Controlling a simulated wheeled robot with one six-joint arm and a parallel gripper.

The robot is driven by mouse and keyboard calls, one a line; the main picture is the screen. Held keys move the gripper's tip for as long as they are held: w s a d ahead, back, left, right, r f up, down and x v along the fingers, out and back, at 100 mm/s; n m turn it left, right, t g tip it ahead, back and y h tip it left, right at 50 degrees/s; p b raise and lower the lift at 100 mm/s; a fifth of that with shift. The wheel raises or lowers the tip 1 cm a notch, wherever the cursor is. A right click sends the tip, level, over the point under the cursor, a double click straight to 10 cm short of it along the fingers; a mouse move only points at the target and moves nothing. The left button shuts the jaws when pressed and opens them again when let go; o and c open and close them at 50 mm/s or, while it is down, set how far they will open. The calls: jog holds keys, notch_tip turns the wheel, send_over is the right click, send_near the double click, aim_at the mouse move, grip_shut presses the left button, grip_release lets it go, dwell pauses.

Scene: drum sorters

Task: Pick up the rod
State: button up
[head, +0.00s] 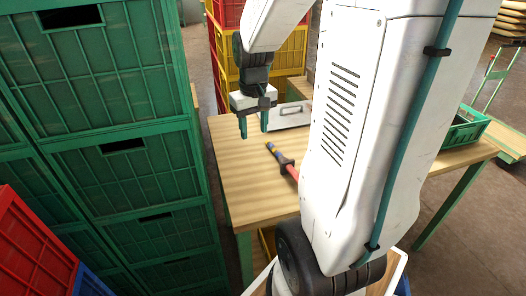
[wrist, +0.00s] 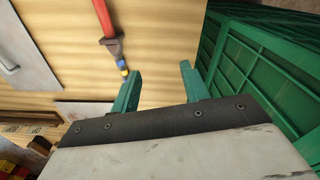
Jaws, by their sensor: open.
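The rod (head: 284,160) lies on the wooden table (head: 239,188), with a blue and yellow tip, a dark grey collar and a red shaft. In the head view its red end runs behind my white arm. In the wrist view the rod (wrist: 109,32) is at the top, with its blue and yellow tip close to the left finger. My gripper (head: 254,126) is open and empty above the left part of the table, to the left of the rod. In the wrist view the two green fingers of my gripper (wrist: 159,82) stand apart with bare tabletop and a crate edge beyond.
Tall stacked green crates (head: 124,160) stand close to the table's left side. Yellow and red crates (head: 275,48) stand behind. A green tray (head: 463,128) is at the right. The table's front left is clear.

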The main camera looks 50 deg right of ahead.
jog(key=m, duration=0.2)
send_over(282, 156)
jog(key=f, duration=1)
jog(key=shift+w+d, duration=0.2)
jog(key=shift+d, duration=0.1)
jog(key=f, duration=0.8)
jog(key=shift+s+a, duration=0.2)
jog(key=shift+a, duration=0.15)
grip_shut()
